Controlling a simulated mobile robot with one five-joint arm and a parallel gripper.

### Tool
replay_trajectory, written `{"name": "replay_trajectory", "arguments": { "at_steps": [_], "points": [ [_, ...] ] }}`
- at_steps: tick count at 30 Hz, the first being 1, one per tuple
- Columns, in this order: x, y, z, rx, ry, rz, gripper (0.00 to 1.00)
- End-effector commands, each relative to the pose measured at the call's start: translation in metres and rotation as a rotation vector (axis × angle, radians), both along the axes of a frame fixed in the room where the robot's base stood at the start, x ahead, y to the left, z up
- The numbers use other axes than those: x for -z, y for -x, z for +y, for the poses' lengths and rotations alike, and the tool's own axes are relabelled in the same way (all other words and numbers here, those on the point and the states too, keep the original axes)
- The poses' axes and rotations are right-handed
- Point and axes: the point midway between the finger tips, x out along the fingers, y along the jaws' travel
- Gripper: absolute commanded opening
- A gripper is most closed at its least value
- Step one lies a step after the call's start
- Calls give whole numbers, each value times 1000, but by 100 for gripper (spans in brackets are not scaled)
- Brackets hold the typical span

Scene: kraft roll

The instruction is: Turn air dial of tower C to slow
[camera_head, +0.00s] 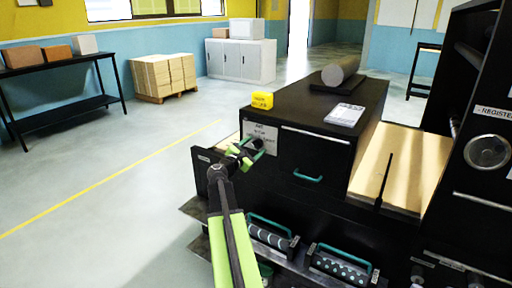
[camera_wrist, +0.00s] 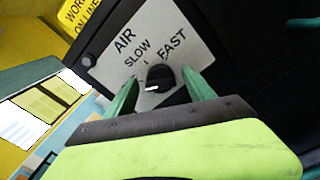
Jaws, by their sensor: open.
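The air dial (camera_wrist: 158,77) is a round black knob on a pale plate (camera_wrist: 181,30) marked AIR, SLOW and FAST. The plate looks tilted in the wrist view. The knob's white mark sits at its lower left, away from both words. My gripper (camera_wrist: 161,74) is open, with one green finger on each side of the knob. Gaps show between the fingers and the knob, and the depth between them is hard to judge. In the head view my gripper (camera_head: 250,151) is in front of the plate (camera_head: 262,131) and partly covers the dial.
A yellow sign (camera_head: 262,100) stands on top of the black cabinet (camera_head: 325,115). Green-handled rollers (camera_head: 270,236) lie low in front, right of my arm. A wooden board (camera_head: 405,165) is to the right. Open floor (camera_head: 120,190) lies to the left.

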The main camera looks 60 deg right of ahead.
Motion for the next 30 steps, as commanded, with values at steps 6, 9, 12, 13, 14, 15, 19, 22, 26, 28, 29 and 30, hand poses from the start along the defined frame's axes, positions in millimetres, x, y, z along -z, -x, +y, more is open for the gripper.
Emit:
{"name": "replay_trajectory", "arguments": {
  "at_steps": [6,9,12,13,14,15,19,22,26,28,29,30],
  "points": [
    [0,0,-11,-1,0,0,63],
    [0,0,-11,0,0,0,63],
    [0,1,-11,0,0,0,60],
    [0,1,-11,0,0,0,56],
    [0,1,-11,0,0,0,52],
    [0,1,-11,0,0,0,47],
    [0,1,-11,0,0,0,30],
    [0,2,-11,2,0,0,17],
    [0,2,-11,2,0,0,0],
    [0,2,-11,2,0,-1,0],
    [0,2,-11,2,0,-2,0],
    [0,2,-11,2,0,-6,0]
  ]
}}
